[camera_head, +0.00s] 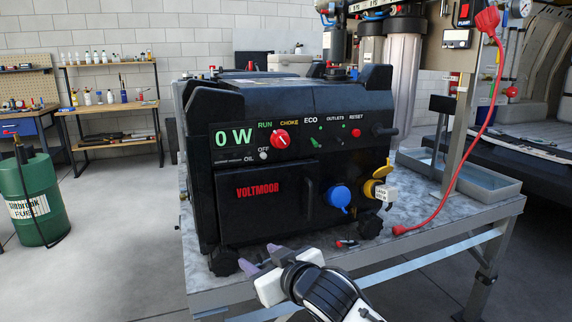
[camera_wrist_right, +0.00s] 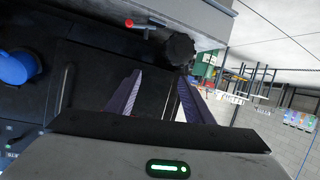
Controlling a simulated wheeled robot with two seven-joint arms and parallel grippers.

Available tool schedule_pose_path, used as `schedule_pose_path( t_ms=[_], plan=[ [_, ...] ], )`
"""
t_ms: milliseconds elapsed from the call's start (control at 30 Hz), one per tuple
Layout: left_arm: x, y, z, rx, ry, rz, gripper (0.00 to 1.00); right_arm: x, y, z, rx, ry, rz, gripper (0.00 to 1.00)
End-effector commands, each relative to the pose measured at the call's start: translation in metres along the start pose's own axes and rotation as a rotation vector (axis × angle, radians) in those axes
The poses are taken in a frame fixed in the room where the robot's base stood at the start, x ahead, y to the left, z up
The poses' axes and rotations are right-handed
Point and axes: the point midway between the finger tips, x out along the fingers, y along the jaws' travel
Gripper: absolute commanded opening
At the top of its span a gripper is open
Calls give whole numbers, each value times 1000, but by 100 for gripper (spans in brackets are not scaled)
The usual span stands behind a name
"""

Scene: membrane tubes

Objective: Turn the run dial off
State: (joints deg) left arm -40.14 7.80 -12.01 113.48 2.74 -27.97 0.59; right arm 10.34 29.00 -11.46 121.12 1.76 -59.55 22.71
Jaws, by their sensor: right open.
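The run dial (camera_head: 280,138) is a red round knob on the black generator's (camera_head: 342,99) front panel, with the RUN, CHOKE and OFF labels around it. Its white mark is too small to read its setting for sure. The display beside it (camera_head: 234,138) reads 0 W. My right gripper (camera_head: 261,258) is open and empty, low in front of the generator and well below the dial. Its two fingers also show in the right wrist view (camera_wrist_right: 158,88), with the generator's dark front beyond them; the dial is not visible there. My left gripper is not in view.
The generator stands on a grey metal-topped table (camera_head: 455,208). A blue cap (camera_head: 339,197) and yellow cover (camera_head: 377,187) stick out at its lower right. A small red-and-black tool (camera_head: 346,244) lies near the front edge. A red cable (camera_head: 462,185) hangs at the right.

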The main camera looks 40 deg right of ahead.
Motion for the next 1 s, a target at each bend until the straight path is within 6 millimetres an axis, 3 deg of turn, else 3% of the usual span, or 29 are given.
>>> schedule_pose_path(
  t_ms=[33, 100, 200, 300, 433, 567, 1000],
  plan=[
    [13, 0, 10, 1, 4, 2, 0, -2, 20, -36, 4, 70, 51, 47],
    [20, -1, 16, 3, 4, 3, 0, -15, 44, -80, 27, 137, 115, 47],
    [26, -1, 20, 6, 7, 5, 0, -39, 72, -129, 66, 219, 194, 47],
    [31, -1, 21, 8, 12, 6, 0, -63, 93, -161, 101, 280, 251, 47],
    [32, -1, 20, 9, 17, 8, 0, -82, 108, -181, 130, 321, 291, 47],
    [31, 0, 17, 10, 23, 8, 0, -80, 114, -189, 140, 330, 302, 47],
    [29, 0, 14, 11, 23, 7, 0, -12, 137, -212, 139, 328, 301, 47]
  ],
)
